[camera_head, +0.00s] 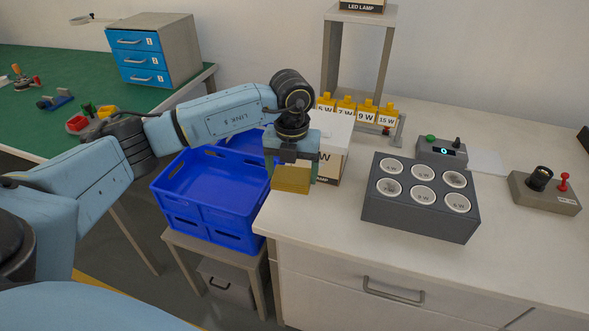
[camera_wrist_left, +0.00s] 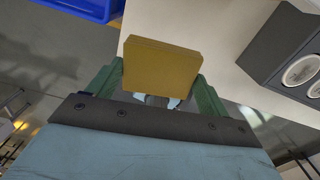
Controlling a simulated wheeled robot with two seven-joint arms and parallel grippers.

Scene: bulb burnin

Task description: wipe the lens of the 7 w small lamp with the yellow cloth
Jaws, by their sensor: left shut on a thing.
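My left gripper (camera_head: 292,166) is shut on the yellow cloth (camera_head: 290,180), which looks like a flat folded block. It holds the cloth at the left edge of the white counter. In the left wrist view the cloth (camera_wrist_left: 161,66) sits between the green fingers. A dark grey block (camera_head: 419,222) on the counter has several round white wells or lamp faces with wattage marks, too small to read surely. I cannot tell which, if any, is the 7 W small lamp. A yellow 7 W tag (camera_head: 346,105) stands in a row at the back. My right gripper is not in view.
A lamp carton (camera_head: 331,150) stands close behind my left gripper. Blue crates (camera_head: 207,208) stand on a low stand left of the counter. A small device with a display (camera_head: 441,150) and a box with a red knob (camera_head: 545,195) are at right. The front counter is clear.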

